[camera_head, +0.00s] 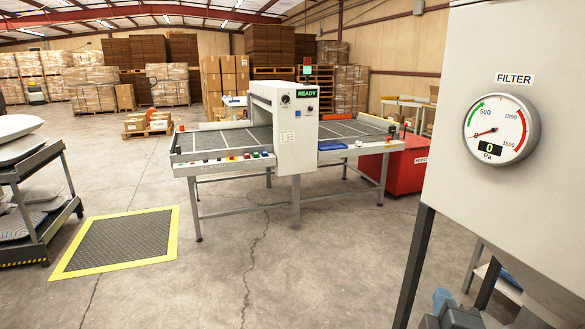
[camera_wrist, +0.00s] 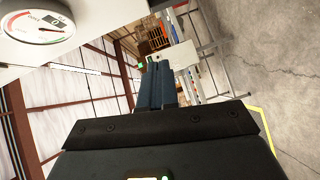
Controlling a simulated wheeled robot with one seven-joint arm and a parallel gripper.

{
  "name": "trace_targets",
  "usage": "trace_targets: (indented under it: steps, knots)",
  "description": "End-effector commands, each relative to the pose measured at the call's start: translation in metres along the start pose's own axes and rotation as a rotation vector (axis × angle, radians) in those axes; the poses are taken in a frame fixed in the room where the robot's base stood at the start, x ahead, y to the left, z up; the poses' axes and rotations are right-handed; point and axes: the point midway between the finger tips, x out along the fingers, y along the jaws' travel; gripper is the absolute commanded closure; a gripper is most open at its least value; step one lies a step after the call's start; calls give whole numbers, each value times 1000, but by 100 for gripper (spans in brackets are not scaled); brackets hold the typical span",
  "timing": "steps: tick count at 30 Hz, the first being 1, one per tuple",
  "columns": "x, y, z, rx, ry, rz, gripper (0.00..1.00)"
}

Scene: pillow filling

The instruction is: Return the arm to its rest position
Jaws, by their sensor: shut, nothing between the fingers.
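My gripper (camera_wrist: 157,70) shows in the wrist view as two long dark fingers lying together, shut and empty. The wrist view is tilted on its side. The dark bracket at the base of the fingers fills the lower middle of it. No object touches the fingers. In the head view I cannot make out my arm or gripper with certainty.
A grey filter cabinet with a round gauge (camera_head: 501,130) stands close at right; the gauge also shows in the wrist view (camera_wrist: 36,27). A machine table (camera_head: 225,157) reading READY is ahead. A rack (camera_head: 40,185) is left. A yellow-edged mat (camera_head: 120,242) lies on open floor.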

Motion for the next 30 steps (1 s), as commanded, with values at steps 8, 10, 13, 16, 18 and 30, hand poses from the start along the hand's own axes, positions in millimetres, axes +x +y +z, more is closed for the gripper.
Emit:
trace_targets:
  steps: [8,10,13,16,18,30]
  knots:
    - [-104,-76,20,292,113,-124,100]
    - [-131,-88,25,371,132,-152,100]
    - [-170,-100,34,485,152,-191,100]
    - [-208,-106,42,601,165,-229,100]
    - [-235,-108,48,683,169,-254,100]
    - [-367,-76,85,1144,137,-353,100]
